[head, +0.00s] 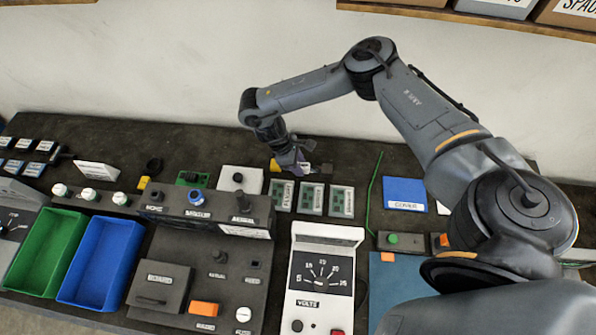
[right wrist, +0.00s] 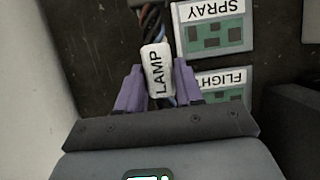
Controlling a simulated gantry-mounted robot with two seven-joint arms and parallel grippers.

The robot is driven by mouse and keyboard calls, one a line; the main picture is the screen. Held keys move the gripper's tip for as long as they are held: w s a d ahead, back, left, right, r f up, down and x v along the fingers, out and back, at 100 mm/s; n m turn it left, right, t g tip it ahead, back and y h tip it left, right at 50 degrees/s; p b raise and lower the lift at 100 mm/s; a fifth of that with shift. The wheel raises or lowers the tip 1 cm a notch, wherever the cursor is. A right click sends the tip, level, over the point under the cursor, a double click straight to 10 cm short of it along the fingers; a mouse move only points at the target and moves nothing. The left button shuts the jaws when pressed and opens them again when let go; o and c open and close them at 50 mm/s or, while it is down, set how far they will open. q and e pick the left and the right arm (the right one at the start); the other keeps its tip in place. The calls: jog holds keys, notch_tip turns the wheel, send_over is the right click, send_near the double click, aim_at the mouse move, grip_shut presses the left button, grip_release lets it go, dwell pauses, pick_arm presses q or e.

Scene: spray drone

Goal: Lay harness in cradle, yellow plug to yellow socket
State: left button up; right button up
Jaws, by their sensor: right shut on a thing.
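My right gripper (head: 290,160) is over the back of the bench, behind the row of green boards. In the right wrist view its purple fingers (right wrist: 158,82) are shut around a wire bundle of the harness (right wrist: 178,50) at a white tag (right wrist: 155,68) reading LAMP. Dark, blue and reddish wires run on beyond the tag. A small yellow piece (head: 274,165) shows beside the gripper in the head view; I cannot tell whether it is the yellow plug. Another small yellow piece (head: 143,182) lies further left. I cannot make out the cradle or yellow socket for certain. My left gripper is out of view.
Boards labelled FLIGHT (right wrist: 222,85) and SPRAY (right wrist: 212,38) lie close by the gripper. A white box with a black knob (head: 240,180) is left of them. A volts meter (head: 321,270), green tray (head: 45,255) and blue tray (head: 100,262) stand nearer the front.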

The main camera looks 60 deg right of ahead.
jog(key=shift+f+b, duration=0.95)
jog(key=shift+f, duration=1.05)
jog(key=shift+f, duration=0.15)
jog(key=o, duration=1.1)
jog(key=shift+w+r, duration=0.1)
jog(key=shift+r, duration=0.25)
jog(key=p+v, duration=0.4)
jog(key=v, duration=0.6)
jog(key=shift+r, duration=0.2)
jog(key=shift+w+a+r, duration=0.1)
jog(key=shift+w+r, duration=0.15)
jog(key=shift+r, duration=0.25)
jog(key=shift+c, duration=1.4)
